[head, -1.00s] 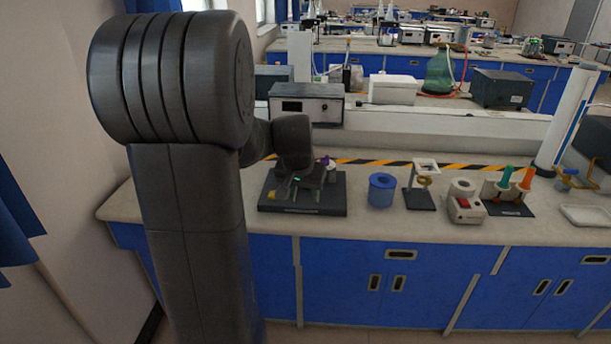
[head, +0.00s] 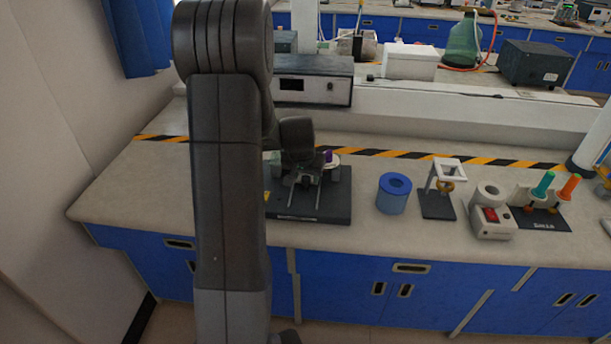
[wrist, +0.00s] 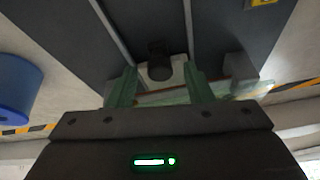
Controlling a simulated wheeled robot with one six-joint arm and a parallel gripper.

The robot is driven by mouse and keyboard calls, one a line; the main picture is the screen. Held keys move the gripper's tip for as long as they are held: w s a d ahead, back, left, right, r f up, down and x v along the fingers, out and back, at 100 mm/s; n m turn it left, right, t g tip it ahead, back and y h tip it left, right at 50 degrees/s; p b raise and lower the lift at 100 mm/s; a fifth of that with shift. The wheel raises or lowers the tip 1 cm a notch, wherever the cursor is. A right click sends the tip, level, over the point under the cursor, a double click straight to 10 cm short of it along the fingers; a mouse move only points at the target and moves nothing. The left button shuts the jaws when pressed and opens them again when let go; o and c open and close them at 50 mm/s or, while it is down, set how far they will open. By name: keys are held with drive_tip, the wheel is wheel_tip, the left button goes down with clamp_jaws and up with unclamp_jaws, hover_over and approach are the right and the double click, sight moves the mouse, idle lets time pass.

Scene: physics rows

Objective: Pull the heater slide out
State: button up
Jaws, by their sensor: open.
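The heater slide's dark base plate (head: 310,208) lies on the bench, with thin rails running along it in the wrist view (wrist: 75,35). A dark knob (wrist: 158,62) on a pale block (wrist: 178,72) shows at the end of the rails; I take it for the slide's handle. My gripper (wrist: 160,78) is open, with one greenish finger on each side of the knob and block. I cannot tell whether either finger touches them. In the head view my gripper (head: 304,182) is over the plate, and my wrist hides much of the slide.
A blue cylinder (head: 393,194) stands right of the plate. Beyond it are a small white-topped stand (head: 446,175), a white device with a red switch (head: 492,222) and a rack with green and orange tubes (head: 540,215). A grey instrument box (head: 313,80) stands behind. The bench front is clear.

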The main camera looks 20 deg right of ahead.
drive_tip(key=shift+d+f, duration=0.1)
drive_tip(key=shift+f, duration=0.1)
clamp_jaws()
drive_tip(key=shift+s+a+b, duration=0.6)
drive_tip(key=shift+s+a, duration=0.05)
drive_tip(key=shift+s, duration=0.35)
drive_tip(key=shift+s+a+b, duration=0.55)
drive_tip(key=shift+s+a, duration=0.1)
drive_tip(key=shift+s, duration=0.4)
drive_tip(key=shift+s+a+b, duration=0.6)
drive_tip(key=shift+s+a, duration=0.05)
drive_tip(key=shift+s, duration=0.35)
unclamp_jaws()
drive_tip(key=shift+s, duration=0.1)
drive_tip(key=shift+r, duration=0.1)
